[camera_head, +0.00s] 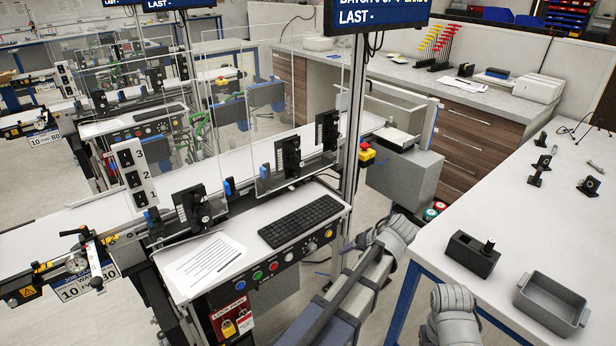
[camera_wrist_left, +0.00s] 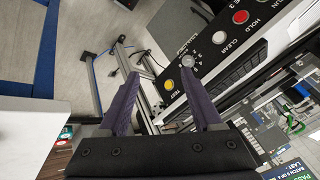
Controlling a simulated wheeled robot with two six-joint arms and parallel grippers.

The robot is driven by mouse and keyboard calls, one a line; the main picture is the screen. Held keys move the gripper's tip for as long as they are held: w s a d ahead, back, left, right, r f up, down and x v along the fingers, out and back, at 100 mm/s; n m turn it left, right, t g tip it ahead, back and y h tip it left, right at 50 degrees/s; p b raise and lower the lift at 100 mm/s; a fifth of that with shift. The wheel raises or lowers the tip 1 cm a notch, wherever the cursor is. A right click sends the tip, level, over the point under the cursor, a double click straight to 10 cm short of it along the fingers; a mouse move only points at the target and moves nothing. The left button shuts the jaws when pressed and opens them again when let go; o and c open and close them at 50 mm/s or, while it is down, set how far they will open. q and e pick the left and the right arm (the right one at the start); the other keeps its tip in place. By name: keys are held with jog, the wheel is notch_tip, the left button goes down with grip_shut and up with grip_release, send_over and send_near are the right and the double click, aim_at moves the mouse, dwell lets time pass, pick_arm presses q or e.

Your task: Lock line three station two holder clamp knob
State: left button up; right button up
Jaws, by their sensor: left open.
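Black upright clamp-like fixtures stand along this line, one near the sign (camera_head: 193,207) and others further right (camera_head: 288,156). Which one is the holder clamp, and its knob's state, I cannot tell. My left gripper (camera_head: 362,241) is right of the console, apart from these fixtures. In the left wrist view its two purple fingers (camera_wrist_left: 158,97) are spread with nothing between them. The control panel (camera_wrist_left: 212,45), with a numbered selector and yellow TEST button, lies beyond them. My right gripper is not visible.
The console shelf holds a keyboard (camera_head: 301,221) and paper (camera_head: 206,262). Clear panels and a post (camera_head: 353,110) rise behind it. A white table (camera_head: 540,215) at right carries a grey tray (camera_head: 552,303), a black block (camera_head: 472,255) and small black parts. An emergency stop (camera_head: 366,153) is near the post.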

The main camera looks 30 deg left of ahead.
pick_arm(q)
jog(key=w+a+r+n+t+y, duration=0.1)
jog(key=w+a+r+n+y, duration=0.35)
jog(key=w+a, duration=0.7)
jog(key=n+y, duration=0.2)
jog(key=n, duration=0.2)
send_near(298, 175)
jog(key=shift+t, duration=0.4)
jog(key=b+x, duration=0.1)
jog(key=x, duration=0.1)
jog(key=b+x, duration=0.1)
jog(key=x, duration=0.2)
jog(key=b+x, duration=0.1)
jog(key=x, duration=0.2)
jog(key=shift+s+f, duration=0.25)
jog(key=shift+a+f, duration=0.1)
jog(key=shift+a, duration=0.25)
grip_shut()
